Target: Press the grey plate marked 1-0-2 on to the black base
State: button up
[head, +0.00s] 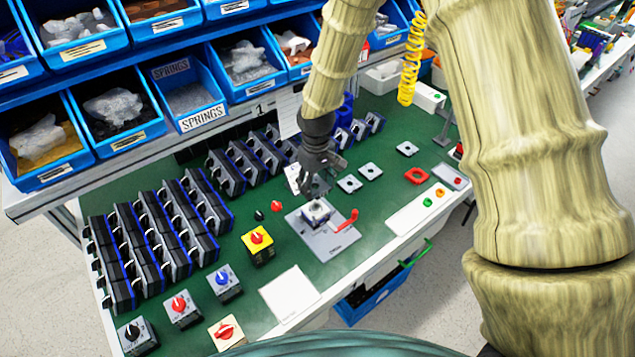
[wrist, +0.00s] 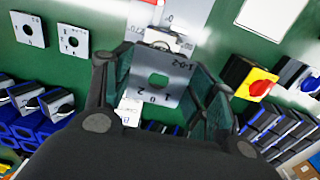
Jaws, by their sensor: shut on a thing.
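My gripper (head: 317,188) is shut on the grey plate marked 1-0-2, which shows between the two fingers in the wrist view (wrist: 153,84). The plate is square with a round hole in the middle. In the head view my gripper is low over a small block (head: 318,213) in the grey fixture (head: 337,241). In the wrist view part of a light and dark piece (wrist: 165,40) shows just beyond the plate's edge. The black base is mostly hidden, and I cannot tell whether the plate touches it.
A yellow switch with a red knob (head: 257,244) is to the left, near rows of black switches (head: 150,240). A white sheet (head: 289,294) lies in front.

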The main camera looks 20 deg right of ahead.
jog(key=shift+w+f, duration=0.3)
jog(key=shift+f, duration=0.55)
jog(key=shift+s+f+b, duration=0.35)
jog(key=shift+s+b, duration=0.15)
jog(key=shift+f, duration=0.25)
jog(key=shift+w+f+b, duration=0.3)
jog(key=shift+f+b, duration=0.1)
jog(key=shift+f, duration=0.5)
jog(key=shift+s+r, duration=0.1)
jog(key=shift+s, duration=0.1)
jog(key=shift+w, duration=0.1)
